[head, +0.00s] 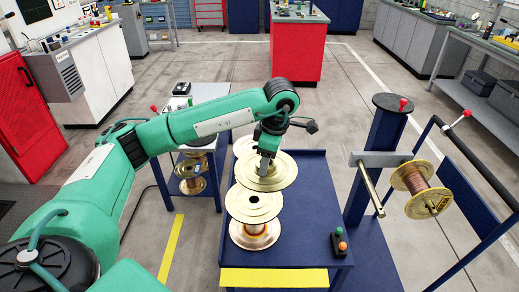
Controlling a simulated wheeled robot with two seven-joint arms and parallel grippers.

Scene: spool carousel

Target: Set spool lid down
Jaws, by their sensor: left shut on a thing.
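A gold spool (253,232) with copper-coloured winding stands at the table's front left. Its round top flange (252,202) has a dark centre hole. Another gold disc (243,146) shows behind, partly hidden by my gripper and the lid. My right gripper is not in view.
A control box (339,244) with green and orange buttons sits at the table's front right. A blue stand (375,165) with a rod and a mounted copper spool (414,181) is to the right. A smaller side table with spools (192,180) stands left.

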